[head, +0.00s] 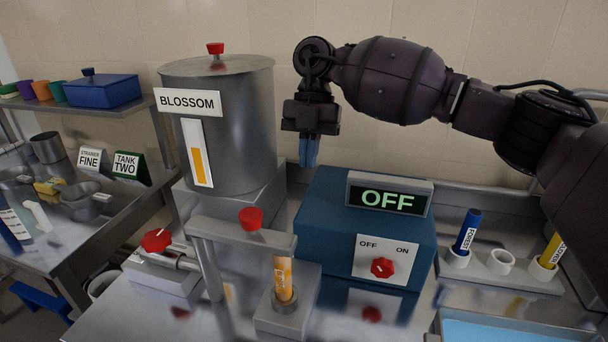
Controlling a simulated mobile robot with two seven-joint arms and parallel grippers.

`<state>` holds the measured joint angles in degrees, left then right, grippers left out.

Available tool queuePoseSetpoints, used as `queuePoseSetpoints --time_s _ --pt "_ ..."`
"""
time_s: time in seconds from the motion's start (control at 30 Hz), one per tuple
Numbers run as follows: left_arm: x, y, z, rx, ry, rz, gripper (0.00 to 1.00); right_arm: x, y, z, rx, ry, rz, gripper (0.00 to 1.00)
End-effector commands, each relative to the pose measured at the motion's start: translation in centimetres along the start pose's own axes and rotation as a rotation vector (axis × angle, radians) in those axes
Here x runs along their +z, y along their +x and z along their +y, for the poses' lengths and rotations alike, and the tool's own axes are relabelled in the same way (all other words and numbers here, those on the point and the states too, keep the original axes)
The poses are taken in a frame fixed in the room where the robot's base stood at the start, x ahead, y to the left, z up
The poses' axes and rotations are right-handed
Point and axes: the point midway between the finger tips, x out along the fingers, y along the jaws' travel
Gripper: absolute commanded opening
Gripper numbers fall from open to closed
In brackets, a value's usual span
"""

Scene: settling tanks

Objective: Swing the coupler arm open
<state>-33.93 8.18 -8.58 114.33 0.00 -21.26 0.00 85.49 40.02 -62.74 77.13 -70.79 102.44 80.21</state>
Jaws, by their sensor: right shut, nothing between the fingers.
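What looks like the coupler arm is a grey bar (228,232) with a red knob (251,219) on top. It runs from a post at its left to above an orange-filled tube (283,278), which stands upright on a grey block. I cannot tell whether the bar touches the tube. The bar stands in front of the large metal tank (240,140) labelled BLOSSOM. My right gripper (309,163) points down with its blue fingers shut and empty. It hangs behind and above the bar, between the tank and the blue box, apart from the bar. My left gripper is out of view.
A blue box (320,225) with an OFF display and red switch stands right of the bar. A red-handled valve (157,240) is at left. A tube rack (500,264) and a tray of blue liquid (510,331) are at right. The front counter has some free room.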

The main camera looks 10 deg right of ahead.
Motion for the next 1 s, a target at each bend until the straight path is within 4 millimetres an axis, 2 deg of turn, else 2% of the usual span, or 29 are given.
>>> queuePoseSetpoints --time_s 0.5,0.73,1.0 --pt "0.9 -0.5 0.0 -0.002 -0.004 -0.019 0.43 0.0 9.0 -0.1 -0.002 0.000 0.002 0.00" --pt "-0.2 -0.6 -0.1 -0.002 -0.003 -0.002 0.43 -2.9 9.7 0.0 0.000 -0.003 -0.001 0.00" --pt "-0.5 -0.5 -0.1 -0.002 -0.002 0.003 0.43 -3.8 10.1 0.0 0.001 -0.001 0.000 0.00"
